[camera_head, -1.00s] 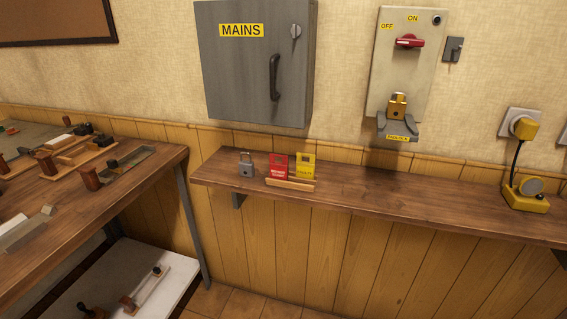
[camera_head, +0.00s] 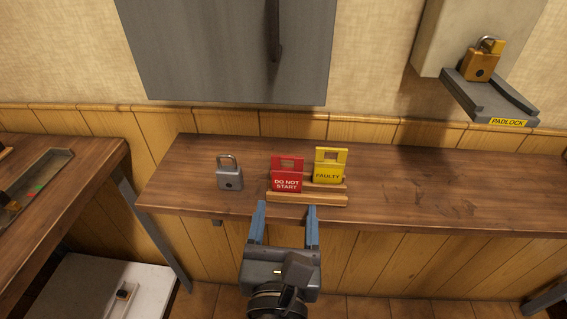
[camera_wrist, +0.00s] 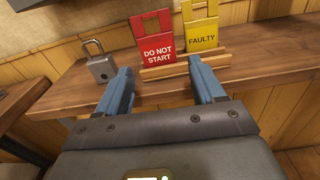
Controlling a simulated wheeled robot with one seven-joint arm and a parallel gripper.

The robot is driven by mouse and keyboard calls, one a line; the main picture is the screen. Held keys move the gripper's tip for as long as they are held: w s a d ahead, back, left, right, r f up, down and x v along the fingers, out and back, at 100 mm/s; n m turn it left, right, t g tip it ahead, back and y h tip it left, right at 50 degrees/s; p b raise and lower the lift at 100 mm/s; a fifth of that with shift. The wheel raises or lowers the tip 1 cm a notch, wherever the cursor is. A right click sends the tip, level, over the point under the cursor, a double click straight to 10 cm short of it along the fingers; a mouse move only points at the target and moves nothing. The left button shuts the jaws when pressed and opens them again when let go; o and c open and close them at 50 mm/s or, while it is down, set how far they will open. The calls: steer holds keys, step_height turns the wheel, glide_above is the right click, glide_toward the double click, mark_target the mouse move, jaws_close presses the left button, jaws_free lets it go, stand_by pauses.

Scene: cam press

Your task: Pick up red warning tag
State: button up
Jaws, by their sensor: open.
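The red warning tag (camera_head: 287,176) reads "DO NOT START" and has a cut-out near its top. It stands upright in a wooden rack (camera_head: 307,200) on the shelf. In the wrist view the red tag (camera_wrist: 157,47) is just beyond the fingertips, roughly between them. My gripper (camera_head: 286,208) is open with nothing between its blue fingers. It is in front of the shelf, short of the tag and apart from it. The lower edge of the tag is hidden by the rack.
A yellow "FAULTY" tag (camera_head: 329,167) stands close to the right of the red one in the same rack. A grey padlock (camera_head: 229,176) stands to the left. A grey cabinet (camera_head: 225,50) hangs above. The shelf (camera_head: 430,190) is clear to the right.

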mark_target(287, 181)
steer(key=shift+w+r, duration=0.1)
steer(key=shift+w, duration=4.1)
steer(key=c, duration=0.7)
